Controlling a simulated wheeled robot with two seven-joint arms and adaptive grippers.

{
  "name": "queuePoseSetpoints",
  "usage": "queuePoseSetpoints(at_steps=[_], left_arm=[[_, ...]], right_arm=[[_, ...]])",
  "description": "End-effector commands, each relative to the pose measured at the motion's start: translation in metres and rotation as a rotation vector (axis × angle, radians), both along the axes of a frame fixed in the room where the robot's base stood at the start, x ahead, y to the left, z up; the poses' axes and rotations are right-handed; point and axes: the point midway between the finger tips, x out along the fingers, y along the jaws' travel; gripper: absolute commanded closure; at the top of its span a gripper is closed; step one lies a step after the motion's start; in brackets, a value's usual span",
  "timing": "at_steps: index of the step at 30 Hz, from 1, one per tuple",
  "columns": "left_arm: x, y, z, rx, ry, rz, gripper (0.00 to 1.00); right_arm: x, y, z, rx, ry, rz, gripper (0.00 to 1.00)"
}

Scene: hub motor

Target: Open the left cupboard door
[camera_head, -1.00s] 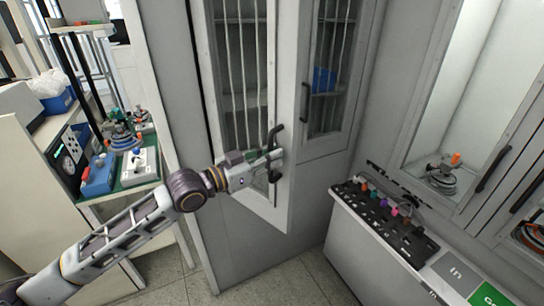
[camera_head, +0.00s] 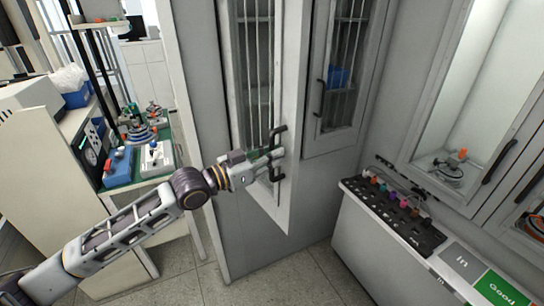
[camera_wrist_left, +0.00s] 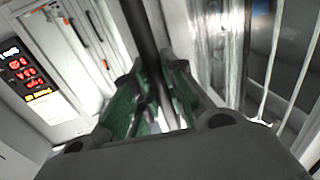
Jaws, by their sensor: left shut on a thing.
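The left cupboard door (camera_head: 289,95), pale grey with a barred glass pane, stands ajar, swung out from the tall cupboard with its free edge toward me. Its black bar handle (camera_head: 277,174) is upright on that edge. My left gripper (camera_head: 272,158) is shut on the handle around its middle. In the left wrist view the dark handle (camera_wrist_left: 139,28) runs between the green-padded fingers (camera_wrist_left: 150,105); the exact contact is partly hidden. My right gripper is not in view.
The closed right cupboard door (camera_head: 335,85) has its own black handle. A white counter (camera_head: 370,250) with a black rack (camera_head: 400,215) stands at the right. A bench with devices (camera_head: 145,165) stands at the left. Grey floor shows in between.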

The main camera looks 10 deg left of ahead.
Motion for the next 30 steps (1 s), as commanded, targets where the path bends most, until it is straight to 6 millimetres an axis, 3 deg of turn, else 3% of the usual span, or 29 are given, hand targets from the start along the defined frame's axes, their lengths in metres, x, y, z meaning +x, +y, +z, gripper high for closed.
queuePoseSetpoints(at_steps=[4, 5, 10, 30], left_arm=[[0.0005, 0.0006, 0.0017, -0.003, -0.001, 0.001, 1.0], [0.0005, 0.0006, 0.0017, -0.003, -0.001, 0.001, 0.84], [0.0004, 0.0004, 0.0011, -0.001, -0.001, 0.001, 0.65], [-0.0064, 0.0081, 0.0, 0.001, -0.001, 0.001, 0.65]], right_arm=[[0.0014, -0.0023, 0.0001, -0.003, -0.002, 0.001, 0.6], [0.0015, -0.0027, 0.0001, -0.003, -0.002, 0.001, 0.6], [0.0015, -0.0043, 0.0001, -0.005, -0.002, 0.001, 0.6], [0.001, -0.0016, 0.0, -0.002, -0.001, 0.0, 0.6]])
